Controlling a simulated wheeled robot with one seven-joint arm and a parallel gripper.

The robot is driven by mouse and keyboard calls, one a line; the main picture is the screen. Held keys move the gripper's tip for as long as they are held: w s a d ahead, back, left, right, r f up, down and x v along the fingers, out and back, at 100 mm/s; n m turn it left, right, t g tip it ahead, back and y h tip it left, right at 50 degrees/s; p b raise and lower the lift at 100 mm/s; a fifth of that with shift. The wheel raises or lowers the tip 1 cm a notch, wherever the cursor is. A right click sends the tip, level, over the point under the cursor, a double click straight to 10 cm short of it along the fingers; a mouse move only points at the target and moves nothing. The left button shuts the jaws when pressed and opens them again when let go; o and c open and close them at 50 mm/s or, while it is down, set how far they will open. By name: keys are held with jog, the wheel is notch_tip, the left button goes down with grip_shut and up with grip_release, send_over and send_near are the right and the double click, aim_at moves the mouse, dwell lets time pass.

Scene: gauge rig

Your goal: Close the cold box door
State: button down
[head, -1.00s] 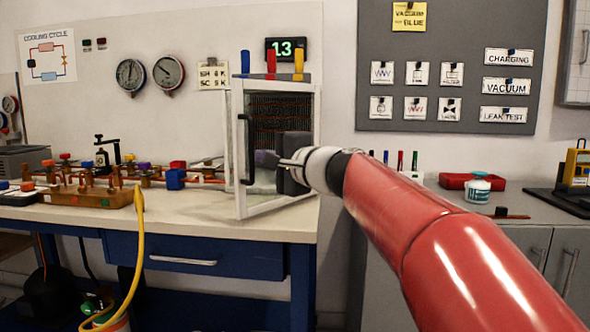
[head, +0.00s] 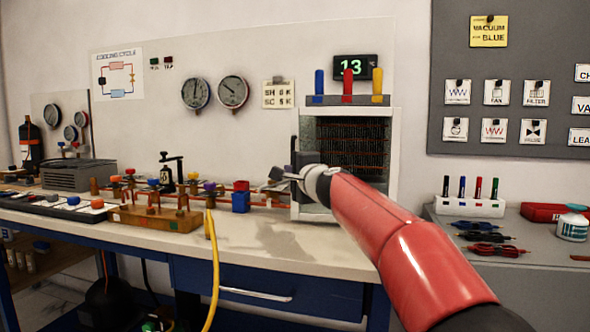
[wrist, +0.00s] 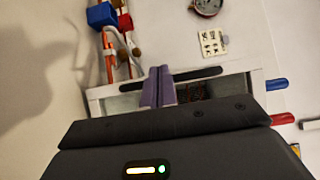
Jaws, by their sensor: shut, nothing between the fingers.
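The cold box (head: 392,150) stands at the right end of the bench, with dark fins visible inside its white frame. Its white-framed glass door (head: 298,200) looks close to the box front; I cannot tell whether a gap is left. My arm crosses the lower part of the front. My gripper (head: 274,180) is shut and empty at the left edge of the door. In the wrist view, the purple fingers (wrist: 158,86) lie together across the dark door handle (wrist: 198,75), above the white door frame (wrist: 105,93). Contact is unclear.
A valve manifold on a wooden block (head: 155,218) and a yellow hose (head: 213,270) are to the left. Bare bench top (head: 260,240) lies in front. A pen holder (head: 470,207) stands on the right counter.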

jog(key=shift+w+a+p, duration=0.1)
jog(key=shift+w+p, duration=0.3)
jog(key=shift+w, duration=1.1)
